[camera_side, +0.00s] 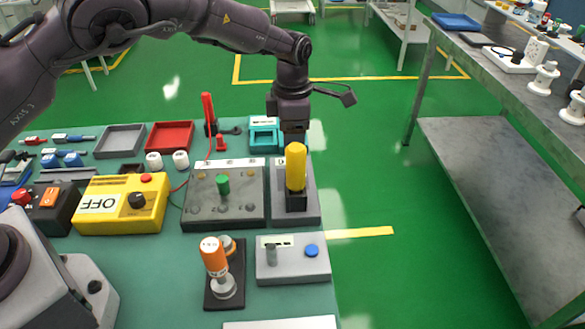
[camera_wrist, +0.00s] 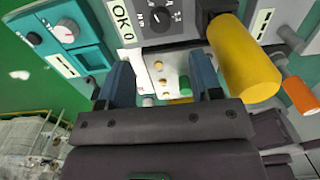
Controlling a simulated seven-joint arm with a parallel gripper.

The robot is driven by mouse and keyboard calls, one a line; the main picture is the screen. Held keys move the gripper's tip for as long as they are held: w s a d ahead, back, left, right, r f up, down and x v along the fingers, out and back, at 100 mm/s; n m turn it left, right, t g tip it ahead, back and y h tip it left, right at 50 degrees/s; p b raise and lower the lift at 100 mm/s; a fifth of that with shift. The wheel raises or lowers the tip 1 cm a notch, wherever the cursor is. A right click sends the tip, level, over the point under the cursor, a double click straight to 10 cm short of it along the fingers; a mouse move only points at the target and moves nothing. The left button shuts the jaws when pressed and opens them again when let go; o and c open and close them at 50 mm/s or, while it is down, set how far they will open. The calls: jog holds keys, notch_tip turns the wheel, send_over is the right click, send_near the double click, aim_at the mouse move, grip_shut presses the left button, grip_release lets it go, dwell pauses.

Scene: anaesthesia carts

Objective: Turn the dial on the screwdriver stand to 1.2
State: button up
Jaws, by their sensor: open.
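The screwdriver stand is a grey plate (camera_side: 308,206) holding an upright yellow-handled screwdriver (camera_side: 296,167) in a black holder. In the wrist view the yellow handle (camera_wrist: 247,62) is large at right. A black dial (camera_wrist: 160,18) with scale marks shows at the top of the wrist view, beside a white label (camera_wrist: 122,20) reading "OK 0". The dial's pointed setting is too small to read, and the side view hides the dial. My gripper (camera_wrist: 160,65) is open and empty. In the side view my gripper (camera_side: 293,138) is just behind the yellow handle, above the stand's far end.
A teal box (camera_side: 263,134) with its own small dial (camera_wrist: 66,31) is close behind my gripper. A grey box with a green knob (camera_side: 222,186) is left of the stand. An orange-handled tool (camera_side: 213,257) and a grey box with a blue button (camera_side: 312,250) are nearer.

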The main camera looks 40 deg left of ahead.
notch_tip(320, 180, down, 10)
jog(key=shift+r, duration=0.1)
dwell(0.4)
